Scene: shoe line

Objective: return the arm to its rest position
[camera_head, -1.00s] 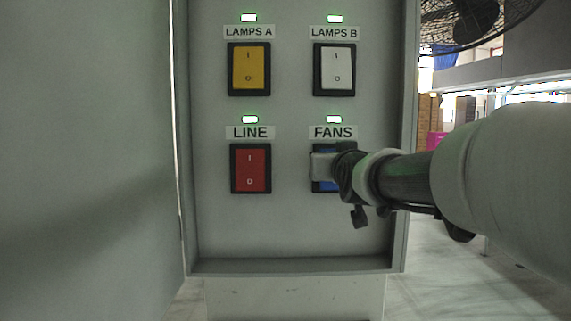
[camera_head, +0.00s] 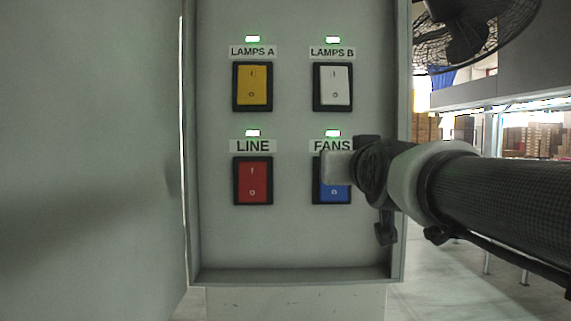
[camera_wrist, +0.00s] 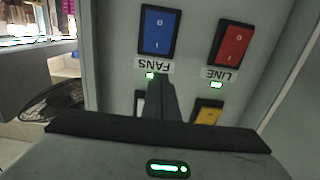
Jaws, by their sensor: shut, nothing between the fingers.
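My gripper (camera_head: 337,167) is shut and empty, in front of the blue FANS switch (camera_head: 335,193). The forearm reaches in from the right of the head view.
The grey panel also bears a red LINE switch (camera_head: 253,181), a yellow LAMPS A switch (camera_head: 252,87) and a white LAMPS B switch (camera_head: 333,86). The lamp above each switch is green. An open door (camera_head: 90,160) stands left; a caged fan (camera_head: 470,35) hangs upper right.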

